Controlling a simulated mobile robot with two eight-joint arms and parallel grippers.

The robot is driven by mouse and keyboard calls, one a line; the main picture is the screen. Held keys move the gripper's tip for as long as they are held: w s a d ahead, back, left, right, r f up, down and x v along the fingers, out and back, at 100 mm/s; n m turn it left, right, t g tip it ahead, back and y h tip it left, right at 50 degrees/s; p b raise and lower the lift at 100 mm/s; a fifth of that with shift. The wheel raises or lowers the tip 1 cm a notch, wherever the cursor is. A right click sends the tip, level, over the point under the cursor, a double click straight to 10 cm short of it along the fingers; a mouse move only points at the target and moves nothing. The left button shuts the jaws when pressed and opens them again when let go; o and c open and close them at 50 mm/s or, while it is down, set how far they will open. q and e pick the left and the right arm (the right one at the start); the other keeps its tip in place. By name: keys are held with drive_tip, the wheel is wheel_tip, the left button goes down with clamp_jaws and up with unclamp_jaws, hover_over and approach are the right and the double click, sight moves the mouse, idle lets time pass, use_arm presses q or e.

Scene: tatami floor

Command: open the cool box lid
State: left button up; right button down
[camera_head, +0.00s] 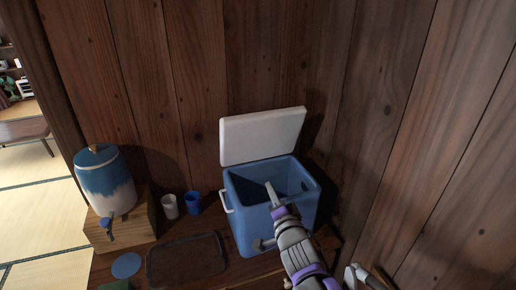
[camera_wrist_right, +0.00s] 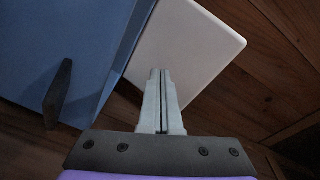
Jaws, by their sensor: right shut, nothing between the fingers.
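The blue cool box (camera_head: 248,218) stands on the wooden counter against the plank wall. Its white lid (camera_head: 263,136) stands raised and tilted back at the rear edge, so the box's inside shows. My right gripper (camera_head: 270,188) is over the box opening, with its fingers pointing toward the lid. In the right wrist view the gripper (camera_wrist_right: 162,82) is shut and empty, its fingertips in front of the white lid (camera_wrist_right: 190,40); I cannot tell whether they touch. The blue box (camera_wrist_right: 60,35) fills the left of that view.
A blue and white dispenser (camera_head: 105,183) sits on a wooden block (camera_head: 128,232) at the left. A white cup (camera_head: 170,207), a blue cup (camera_head: 193,204), a dark tray (camera_head: 186,260) and a blue round mat (camera_head: 126,265) are left of the box. Walls close off the back and right.

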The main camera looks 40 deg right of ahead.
sight(264, 132)
drive_tip(key=d+m+t, duration=0.1)
drive_tip(key=d+r+m+t+b, duration=0.1)
drive_tip(key=d+r+m+t, duration=0.1)
drive_tip(key=d, duration=0.1)
drive_tip(key=shift+s+d+r+t+b, duration=0.1)
drive_tip(key=shift+s+r+t+b, duration=0.1)
drive_tip(key=shift+r+t+b, duration=0.15)
drive_tip(key=shift+d+r+m+t+y, duration=0.15)
drive_tip(key=shift+r+m+t+y, duration=0.1)
drive_tip(key=shift+m+t+y, duration=0.1)
drive_tip(key=shift+w+r, duration=0.15)
use_arm(q)
drive_tip(key=shift+s+f+p, duration=0.25)
drive_tip(key=shift+f+p, duration=0.2)
drive_tip(key=shift+f, duration=0.35)
use_arm(e)
drive_tip(key=x, duration=1.3)
drive_tip(key=shift+w+d+r, duration=0.1)
drive_tip(key=shift+w+r, duration=0.1)
drive_tip(key=shift+w, duration=0.05)
